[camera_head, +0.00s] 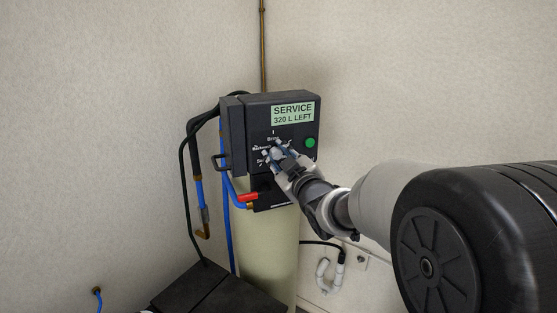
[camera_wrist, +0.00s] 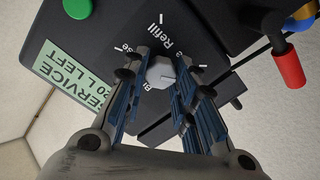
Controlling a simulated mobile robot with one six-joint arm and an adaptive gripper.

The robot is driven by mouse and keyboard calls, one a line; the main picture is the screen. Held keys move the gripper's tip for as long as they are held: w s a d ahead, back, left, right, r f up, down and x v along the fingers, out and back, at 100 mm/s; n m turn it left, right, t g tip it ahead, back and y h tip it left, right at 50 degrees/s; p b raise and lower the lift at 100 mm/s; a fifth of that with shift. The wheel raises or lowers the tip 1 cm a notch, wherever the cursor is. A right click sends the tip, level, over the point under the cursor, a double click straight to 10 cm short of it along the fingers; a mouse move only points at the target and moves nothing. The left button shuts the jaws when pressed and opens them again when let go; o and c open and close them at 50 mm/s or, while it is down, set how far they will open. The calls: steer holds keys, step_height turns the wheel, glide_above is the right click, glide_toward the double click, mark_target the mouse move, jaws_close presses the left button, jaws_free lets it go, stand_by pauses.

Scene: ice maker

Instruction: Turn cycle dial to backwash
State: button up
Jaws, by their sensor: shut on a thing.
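The cycle dial (camera_wrist: 160,72) is a small light-grey knob on the black control head (camera_head: 240,135). In the wrist view it sits between the two blue-padded fingers of my gripper (camera_wrist: 161,66), which is shut on it. In the head view my gripper (camera_head: 276,152) covers most of the dial. Labels around it are partly hidden; one that looks like Backwash (camera_head: 261,148) is on the left, and Refill (camera_wrist: 172,37) reads in the wrist view. I cannot tell clearly which label the dial points to. The green display (camera_head: 293,113) reads SERVICE, 320 L LEFT.
A green button (camera_head: 310,142) is right of the dial. A red-handled valve (camera_head: 248,197) sits below left, with blue and black hoses (camera_head: 188,150) further left. A pale tank (camera_head: 262,245) stands underneath, with a black lid (camera_head: 205,287) in front. Walls close in behind.

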steer(key=m+b, duration=0.1)
steer(key=m, duration=0.4)
steer(key=shift+m, duration=0.3)
steer(key=m, duration=0.5)
steer(key=shift+d, duration=0.1)
steer(key=shift+m, duration=0.3)
steer(key=o, duration=1.1)
steer(key=shift+c, duration=0.2)
steer(key=v, duration=1.2)
